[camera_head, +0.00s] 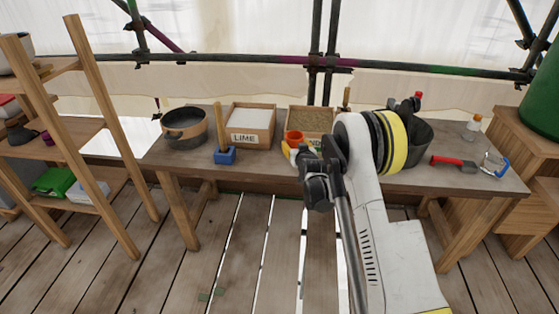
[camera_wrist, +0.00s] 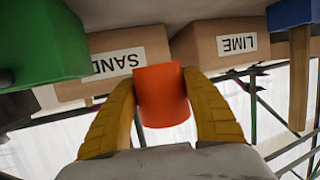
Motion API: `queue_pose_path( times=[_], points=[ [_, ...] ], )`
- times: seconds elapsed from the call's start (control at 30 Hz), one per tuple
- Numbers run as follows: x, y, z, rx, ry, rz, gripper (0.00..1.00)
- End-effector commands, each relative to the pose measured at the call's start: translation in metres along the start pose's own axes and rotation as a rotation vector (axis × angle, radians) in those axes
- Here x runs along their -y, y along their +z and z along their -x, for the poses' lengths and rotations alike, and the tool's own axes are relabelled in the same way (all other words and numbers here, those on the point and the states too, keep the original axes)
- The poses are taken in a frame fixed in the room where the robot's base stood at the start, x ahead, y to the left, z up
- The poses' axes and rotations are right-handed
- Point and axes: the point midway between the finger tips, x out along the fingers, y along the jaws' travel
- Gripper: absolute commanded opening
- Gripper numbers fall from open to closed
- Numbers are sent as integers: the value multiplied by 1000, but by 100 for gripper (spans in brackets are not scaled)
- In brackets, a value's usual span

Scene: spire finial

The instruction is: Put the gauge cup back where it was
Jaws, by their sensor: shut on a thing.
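The gauge cup, an orange-red cup (camera_head: 294,136), is in my gripper at the front of the sand box (camera_head: 297,117). In the wrist view the cup (camera_wrist: 162,97) sits between the two yellow fingers of my gripper (camera_wrist: 162,80), which are shut on it. The sand box's labelled front (camera_wrist: 140,52) and the lime box (camera_wrist: 198,45) show behind the cup. In the head view my arm hides part of the sand box and its label. I cannot tell whether the cup touches the bench.
The lime box (camera_head: 262,126) stands left of the sand box. A blue block with an upright wooden handle (camera_head: 225,156) is in front of it. A green block (camera_wrist: 40,40) is near the cup.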

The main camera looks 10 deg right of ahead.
Motion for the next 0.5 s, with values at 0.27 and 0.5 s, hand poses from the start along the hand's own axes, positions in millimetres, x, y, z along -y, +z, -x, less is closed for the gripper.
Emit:
queue_pose_path(
  times=[0.27, 0.5],
  points=[
    [46, 25, -33, 0, 0, 1, 25],
    [51, 40, -40, 0, 1, -1, 25]
  ],
)
